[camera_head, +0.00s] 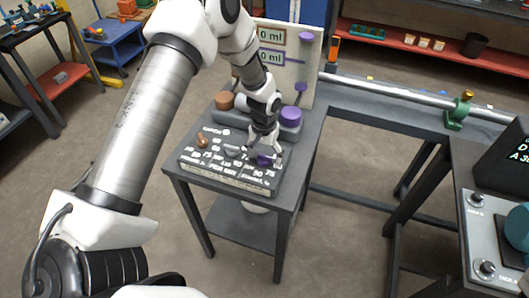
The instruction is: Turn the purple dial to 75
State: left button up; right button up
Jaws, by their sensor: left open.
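The purple dial (266,159) sits on the right part of a dark grey panel (225,185) with white printed numbers, on a small dark table. My left gripper (264,153) comes down from above at the purple dial, its fingers open around or just above it. The fingers hide part of the dial, so I cannot tell its setting or whether they touch it. A grey dial (234,152) and a brown dial (202,142) stand to its left on the same panel. My right gripper is not in view.
Behind the panel stand a brown knob (224,100), a purple knob (290,116) and an upright board (304,62) with "0 ml" displays. A long pipe (420,98) runs along a bench at right. A grey control box (489,240) is at the lower right. Floor shows between the tables.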

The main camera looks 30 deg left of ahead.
pick_arm(q)
jog(key=shift+f, duration=0.1)
jog(key=shift+s, duration=0.25)
jog(key=shift+c, duration=0.7)
jog(key=c, duration=1)
jog(key=shift+m, duration=0.4)
jog(key=m, duration=0.7)
jog(key=shift+m+b, duration=0.3)
jog(key=shift+b, duration=0.05)
jog(key=shift+m, duration=0.3)
